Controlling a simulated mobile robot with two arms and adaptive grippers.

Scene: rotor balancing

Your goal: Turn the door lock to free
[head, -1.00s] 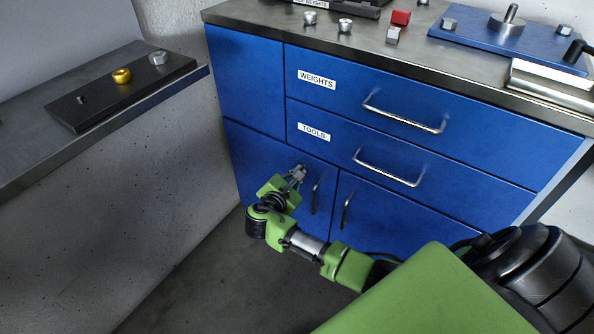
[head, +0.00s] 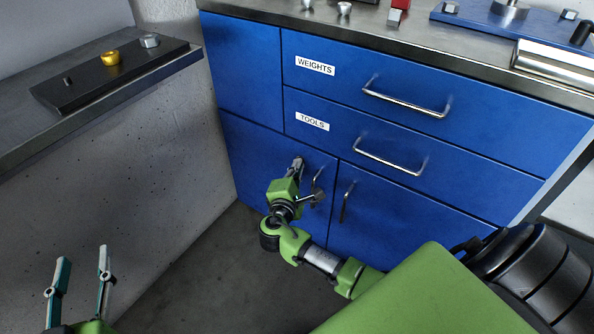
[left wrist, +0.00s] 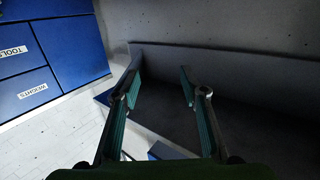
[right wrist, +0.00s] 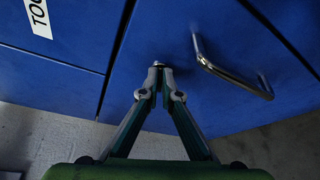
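The door lock (right wrist: 158,64) is a small silvery piece on the blue cupboard door (right wrist: 230,95), mostly hidden by my fingertips. My right gripper (right wrist: 160,75) has its fingertips drawn together around it in the right wrist view. In the head view my right gripper (head: 298,163) is at the lower left door, just left of its handle (head: 317,180). I cannot make out which way the lock is turned. My left gripper (head: 80,262) is open and empty at the lower left; its spread fingers also show in the left wrist view (left wrist: 165,85).
Drawers labelled WEIGHTS (head: 315,66) and TOOLS (head: 312,121) lie above the doors, with bar handles. A side shelf at left carries a dark block (head: 140,74) with a gold ring and a metal nut. The floor between is clear.

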